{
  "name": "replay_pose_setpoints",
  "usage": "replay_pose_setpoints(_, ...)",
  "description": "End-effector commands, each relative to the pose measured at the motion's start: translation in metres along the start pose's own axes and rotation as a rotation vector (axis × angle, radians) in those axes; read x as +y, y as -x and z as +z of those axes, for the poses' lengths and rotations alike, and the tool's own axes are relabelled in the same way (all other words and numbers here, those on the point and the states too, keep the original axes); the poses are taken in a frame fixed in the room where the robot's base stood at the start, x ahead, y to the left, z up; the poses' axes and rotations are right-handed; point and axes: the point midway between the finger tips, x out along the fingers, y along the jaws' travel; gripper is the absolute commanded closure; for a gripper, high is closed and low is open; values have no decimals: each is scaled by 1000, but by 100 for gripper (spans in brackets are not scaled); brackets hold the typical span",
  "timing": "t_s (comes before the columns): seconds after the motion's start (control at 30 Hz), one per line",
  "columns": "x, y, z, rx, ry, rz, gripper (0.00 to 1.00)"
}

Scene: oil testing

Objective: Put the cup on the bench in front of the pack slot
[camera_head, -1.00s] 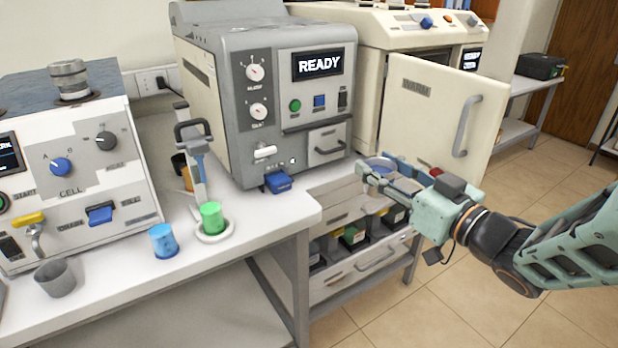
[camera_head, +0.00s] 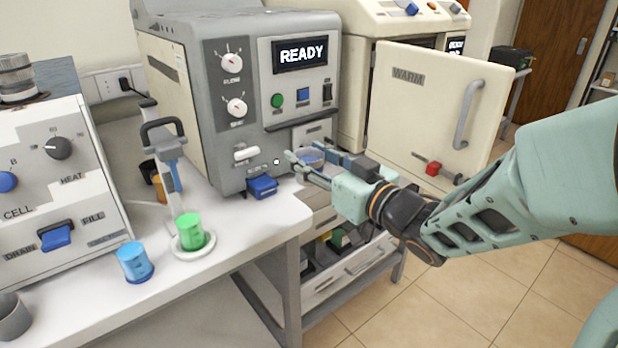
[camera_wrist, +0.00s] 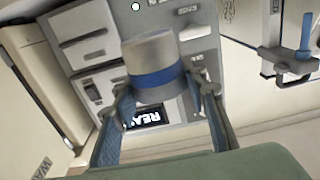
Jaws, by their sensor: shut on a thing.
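My gripper (camera_head: 308,167) is shut on a grey cup with a blue band, clear in the wrist view (camera_wrist: 152,52), with one finger on each side. In the head view the cup (camera_head: 311,157) shows only partly, as a bluish round rim between the fingers. It is held in the air near the lower right front of the grey READY machine (camera_head: 238,85). The bench (camera_head: 255,220) is white and runs along that machine's front. Which opening is the pack slot, I cannot tell; a blue lever (camera_head: 262,187) sits low on the machine's front.
A green cup (camera_head: 190,232) sits on a round white base. A blue cup (camera_head: 134,262) and a grey cup (camera_head: 12,318) stand further left on the bench. An open cream WARM door (camera_head: 425,110) is behind my arm. Bare bench lies right of the green cup.

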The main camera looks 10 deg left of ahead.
Motion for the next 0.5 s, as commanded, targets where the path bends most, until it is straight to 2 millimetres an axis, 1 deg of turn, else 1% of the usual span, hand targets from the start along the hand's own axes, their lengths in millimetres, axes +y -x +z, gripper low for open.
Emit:
replay_pose_setpoints(0.03,-9,-12,12,3,0,-7,88)
replay_pose_setpoints(0.1,-12,-20,25,0,-1,-2,88)
replay_pose_setpoints(0.2,-18,-31,38,2,0,-2,88)
replay_pose_setpoints(0.33,-24,-42,52,1,0,-1,88)
replay_pose_setpoints(0.5,-27,-48,56,3,1,0,88)
